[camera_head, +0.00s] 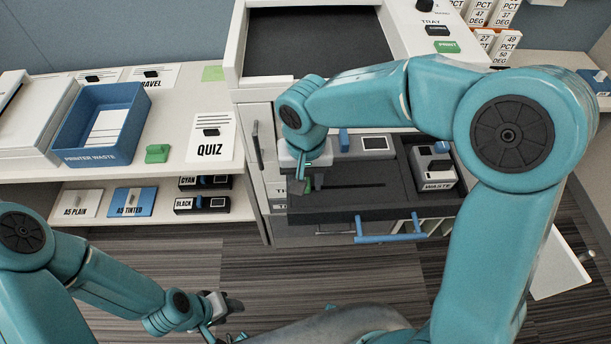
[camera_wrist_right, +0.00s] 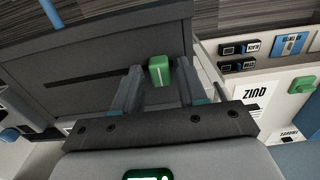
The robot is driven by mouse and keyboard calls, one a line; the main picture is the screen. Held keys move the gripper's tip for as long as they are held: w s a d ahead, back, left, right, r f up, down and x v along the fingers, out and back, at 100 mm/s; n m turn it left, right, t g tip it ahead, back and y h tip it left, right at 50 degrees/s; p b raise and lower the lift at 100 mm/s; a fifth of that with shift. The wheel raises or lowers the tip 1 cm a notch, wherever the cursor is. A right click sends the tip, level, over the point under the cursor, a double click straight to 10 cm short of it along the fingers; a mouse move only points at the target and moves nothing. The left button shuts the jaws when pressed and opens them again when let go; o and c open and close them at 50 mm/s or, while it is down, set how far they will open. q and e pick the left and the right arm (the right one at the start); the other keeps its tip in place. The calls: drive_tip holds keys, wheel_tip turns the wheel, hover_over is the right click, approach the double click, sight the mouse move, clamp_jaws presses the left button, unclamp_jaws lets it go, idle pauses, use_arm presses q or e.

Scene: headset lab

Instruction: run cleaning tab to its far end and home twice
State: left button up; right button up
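The green cleaning tab (camera_head: 308,184) stands at the left end of a dark slot (camera_head: 350,188) in the pulled-out dark printer tray (camera_head: 400,207). My right gripper (camera_head: 304,178) points down over it and partly hides it in the head view. In the right wrist view the tab (camera_wrist_right: 159,70) stands between the two fingers of my open right gripper (camera_wrist_right: 160,84), with a gap on each side. The slot (camera_wrist_right: 80,78) runs away to the left there. My left gripper (camera_head: 222,314) hangs low over the floor, away from the printer; its opening is unclear.
A blue handle bar (camera_head: 390,238) sticks out at the tray's front. A grey WASTE box (camera_head: 432,168) stands at the tray's right. Left of the printer, a white shelf holds a blue PRINTER WASTE bin (camera_head: 100,125), a QUIZ sheet (camera_head: 211,142) and a green block (camera_head: 157,153).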

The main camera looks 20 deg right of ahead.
sight(378, 185)
drive_tip(key=shift+w, duration=0.1)
clamp_jaws()
drive_tip(key=shift+d, duration=0.15)
drive_tip(key=s+d, duration=0.1)
drive_tip(key=d, duration=0.4)
drive_tip(key=s+d+b, duration=0.1)
drive_tip(key=s+d, duration=0.1)
drive_tip(key=d, duration=0.3)
drive_tip(key=s+d+b, duration=0.1)
drive_tip(key=d, duration=0.3)
drive_tip(key=shift+s+d, duration=0.15)
drive_tip(key=shift+d, duration=0.25)
drive_tip(key=shift+r, duration=0.1)
drive_tip(key=shift+o, duration=1.5)
unclamp_jaws()
